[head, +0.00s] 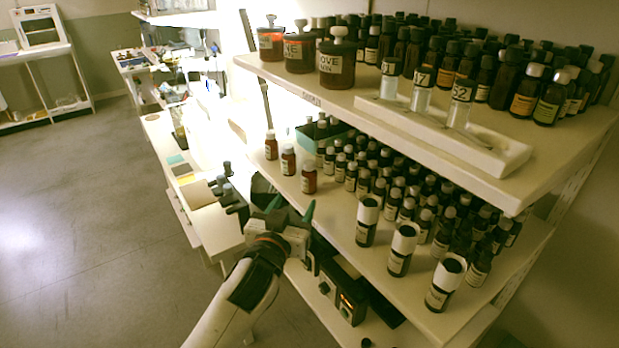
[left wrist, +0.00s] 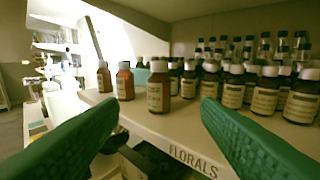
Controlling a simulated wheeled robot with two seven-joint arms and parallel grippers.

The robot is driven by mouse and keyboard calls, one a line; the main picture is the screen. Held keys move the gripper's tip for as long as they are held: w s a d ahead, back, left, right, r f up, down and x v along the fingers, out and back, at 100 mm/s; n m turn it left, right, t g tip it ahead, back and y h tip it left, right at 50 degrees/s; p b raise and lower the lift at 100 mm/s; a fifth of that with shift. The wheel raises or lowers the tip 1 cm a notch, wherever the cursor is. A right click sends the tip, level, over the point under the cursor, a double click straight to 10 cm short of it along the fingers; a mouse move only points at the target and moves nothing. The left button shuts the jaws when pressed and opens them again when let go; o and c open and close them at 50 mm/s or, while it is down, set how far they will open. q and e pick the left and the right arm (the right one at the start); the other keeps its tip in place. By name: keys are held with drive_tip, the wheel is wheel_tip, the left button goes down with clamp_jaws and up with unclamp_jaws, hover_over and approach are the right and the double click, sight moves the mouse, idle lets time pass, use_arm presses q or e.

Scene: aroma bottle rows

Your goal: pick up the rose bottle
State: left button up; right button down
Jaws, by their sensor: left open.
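Three reddish-brown bottles with pale caps stand upright in a row at the left front of the middle shelf: a far one (head: 271,147), a middle one (head: 288,161) and a near one (head: 309,179). In the left wrist view they are the far bottle (left wrist: 104,79), the middle bottle (left wrist: 125,84) and the near bottle (left wrist: 158,92). Their labels are too small to read, so I cannot tell which is rose. My left gripper (head: 290,208) is open and empty in front of the shelf edge. Its green fingers frame the near bottle, apart from it.
Many dark bottles (left wrist: 265,92) crowd the shelf to the right. The shelf edge reads FLORALS (left wrist: 193,162). The upper shelf (head: 400,115) overhangs with jars and a tray. A black device (head: 345,290) sits below.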

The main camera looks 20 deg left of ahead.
sight(307, 179)
use_arm(q)
drive_tip(key=w, duration=0.2)
drive_tip(key=w+p, duration=0.1)
drive_tip(key=w, duration=0.3)
drive_tip(key=shift+w+r, duration=0.15)
drive_tip(key=shift+r, duration=0.25)
drive_tip(key=w, duration=0.1)
drive_tip(key=w+p, duration=0.1)
drive_tip(key=w, duration=0.1)
drive_tip(key=w+p, duration=0.1)
drive_tip(key=w, duration=0.1)
drive_tip(key=shift+w+a+f, duration=0.15)
drive_tip(key=shift+a+f, duration=0.05)
drive_tip(key=shift+f, duration=0.05)
drive_tip(key=shift+w+f, duration=0.15)
drive_tip(key=shift+w, duration=0.2)
drive_tip(key=shift+s, duration=0.1)
drive_tip(key=shift+c, duration=0.4)
drive_tip(key=c, duration=1)
